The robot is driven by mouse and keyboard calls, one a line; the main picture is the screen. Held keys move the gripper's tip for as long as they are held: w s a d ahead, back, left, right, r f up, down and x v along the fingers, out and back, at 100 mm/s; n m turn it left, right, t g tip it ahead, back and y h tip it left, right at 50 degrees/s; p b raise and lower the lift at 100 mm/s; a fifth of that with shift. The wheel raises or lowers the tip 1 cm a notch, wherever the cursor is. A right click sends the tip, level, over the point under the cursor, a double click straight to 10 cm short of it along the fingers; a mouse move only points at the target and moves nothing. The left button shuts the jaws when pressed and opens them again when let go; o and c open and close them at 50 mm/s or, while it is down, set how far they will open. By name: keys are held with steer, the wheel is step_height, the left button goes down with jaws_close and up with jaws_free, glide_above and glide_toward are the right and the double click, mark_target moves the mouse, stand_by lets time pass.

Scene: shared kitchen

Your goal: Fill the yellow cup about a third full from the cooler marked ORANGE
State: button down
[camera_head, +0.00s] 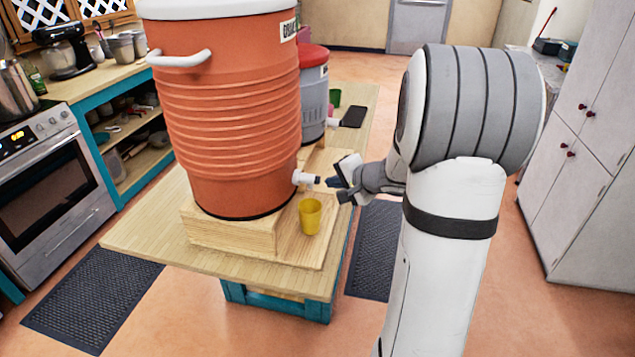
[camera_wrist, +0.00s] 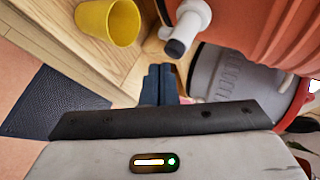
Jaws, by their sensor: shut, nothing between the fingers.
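The orange cooler (camera_head: 235,120) with a white lid and side handle stands on a wooden block on the table. Its label is only partly readable at the upper right. Its white spigot (camera_head: 305,178) with a dark tip points out to the right; it also shows in the wrist view (camera_wrist: 187,28). The yellow cup (camera_head: 310,215) stands upright on the wooden board, below and near the spigot; it also shows in the wrist view (camera_wrist: 110,22). The cup's contents cannot be made out. My gripper (camera_head: 334,188) is shut and empty, just right of the spigot, apart from the cup.
A grey cooler with a red lid (camera_head: 313,95) stands behind the orange one. A green cup (camera_head: 335,97) and a dark flat object (camera_head: 353,117) lie farther back on the table (camera_head: 150,240). White cabinets (camera_head: 590,150) stand at the right.

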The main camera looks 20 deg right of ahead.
steer(key=shift+w+a+b, duration=0.4)
steer(key=shift+a+b, duration=0.25)
stand_by(1.9)
steer(key=shift+s+d, duration=0.1)
steer(key=shift+d, duration=0.05)
stand_by(0.9)
steer(key=shift+s+d+b, duration=0.35)
steer(key=shift+s+d, duration=0.1)
steer(key=shift+d, duration=0.15)
steer(key=shift+s+d+b, duration=0.35)
steer(key=shift+s+d, duration=0.35)
steer(key=shift+d, duration=0.35)
steer(key=shift+s+d+b, duration=0.3)
steer(key=shift+s+d, duration=0.4)
steer(key=shift+d, duration=0.35)
